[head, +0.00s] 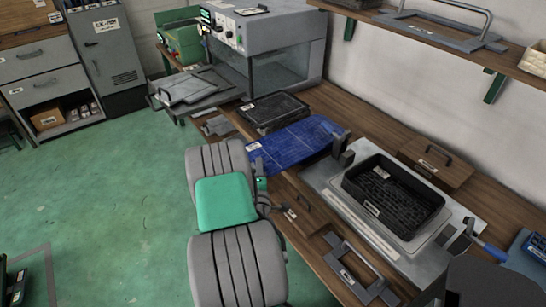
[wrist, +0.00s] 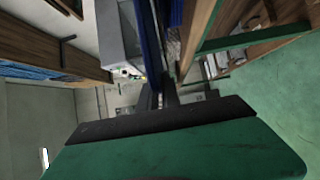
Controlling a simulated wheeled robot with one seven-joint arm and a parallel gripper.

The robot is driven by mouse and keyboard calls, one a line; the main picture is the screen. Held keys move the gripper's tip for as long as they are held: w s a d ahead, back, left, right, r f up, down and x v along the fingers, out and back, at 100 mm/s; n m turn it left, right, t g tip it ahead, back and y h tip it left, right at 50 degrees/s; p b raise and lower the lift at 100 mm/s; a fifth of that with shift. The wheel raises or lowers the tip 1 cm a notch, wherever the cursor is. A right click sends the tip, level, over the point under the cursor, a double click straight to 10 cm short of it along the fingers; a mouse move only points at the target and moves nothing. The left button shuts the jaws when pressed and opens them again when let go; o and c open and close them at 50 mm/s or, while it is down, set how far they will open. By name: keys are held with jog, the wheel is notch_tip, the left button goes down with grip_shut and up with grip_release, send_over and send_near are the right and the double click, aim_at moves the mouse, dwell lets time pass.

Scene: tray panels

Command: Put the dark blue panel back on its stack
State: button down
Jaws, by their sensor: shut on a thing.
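The dark blue panel (head: 295,144) is a thin gridded sheet with a white label at its left end. My gripper (head: 260,180) is shut on it at its near left edge. In the wrist view the panel (wrist: 152,45) shows almost edge-on beyond my gripper (wrist: 160,98). The panel extends over the bench between a black tray (head: 273,108) and a large black crate. I cannot tell whether it touches the bench. I cannot make out for sure which pile is its stack. My arm hides part of the bench's front edge.
The black crate (head: 392,198) stands on a grey plate (head: 448,262). A brown box (head: 436,165) sits behind it. A grey machine (head: 262,45) stands at the back. A shelf (head: 400,27) runs along the wall. The green floor (head: 120,200) at left is clear.

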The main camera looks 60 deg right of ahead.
aim_at(273, 159)
jog(key=shift+s+d+r+p, duration=0.1)
jog(key=shift+s+d+p, duration=0.25)
jog(key=shift+d, duration=0.4)
jog(key=s+d+p, duration=0.1)
jog(key=d+p, duration=0.2)
jog(key=shift+s+d, duration=0.15)
jog(key=shift+s, duration=0.25)
jog(key=shift+f+b, duration=0.5)
jog(key=shift+f, duration=0.5)
jog(key=c, duration=1.6)
grip_release()
jog(key=shift+o, duration=0.2)
